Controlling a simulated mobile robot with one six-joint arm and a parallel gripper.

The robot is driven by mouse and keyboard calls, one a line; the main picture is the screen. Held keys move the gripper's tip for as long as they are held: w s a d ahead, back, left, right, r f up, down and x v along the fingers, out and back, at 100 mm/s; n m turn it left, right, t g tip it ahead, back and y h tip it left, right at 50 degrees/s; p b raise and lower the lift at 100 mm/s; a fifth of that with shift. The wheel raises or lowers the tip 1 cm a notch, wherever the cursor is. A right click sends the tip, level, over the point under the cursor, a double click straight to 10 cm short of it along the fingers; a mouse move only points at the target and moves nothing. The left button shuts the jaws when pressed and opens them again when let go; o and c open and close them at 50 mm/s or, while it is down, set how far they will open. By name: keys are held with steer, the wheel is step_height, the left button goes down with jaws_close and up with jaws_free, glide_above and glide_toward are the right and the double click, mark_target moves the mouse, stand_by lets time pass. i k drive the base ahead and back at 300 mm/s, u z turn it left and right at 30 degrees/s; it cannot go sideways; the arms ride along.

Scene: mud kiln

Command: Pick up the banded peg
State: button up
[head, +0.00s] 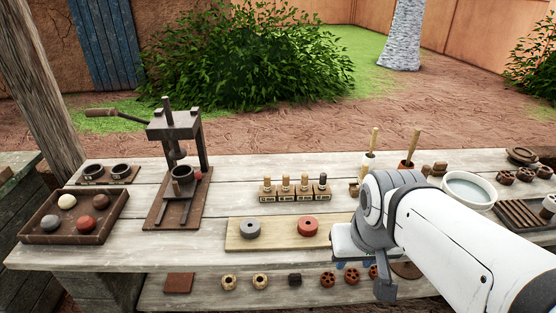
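A wooden rack (294,194) with pale labels on its front stands on the bench, left of my arm. It holds several upright pegs: tan-topped ones such as the leftmost peg (267,185) and a dark-topped peg (322,181) at the right end. The pegs are too small here to tell which one is banded. My gripper (352,243) is at the end of the white arm, low over the bench, right of and nearer than the rack. It is apart from the pegs. Its fingers are mostly hidden, so its opening does not show.
A press (176,128) and a ball tray (120,197) stand left. A bowl (468,190) and slatted rack (522,211) stand right. A lower shelf holds small parts.

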mark_target(286, 177)
steer(key=z, duration=0.05)
steer(key=i, duration=1)
steer(key=u, duration=0.05)
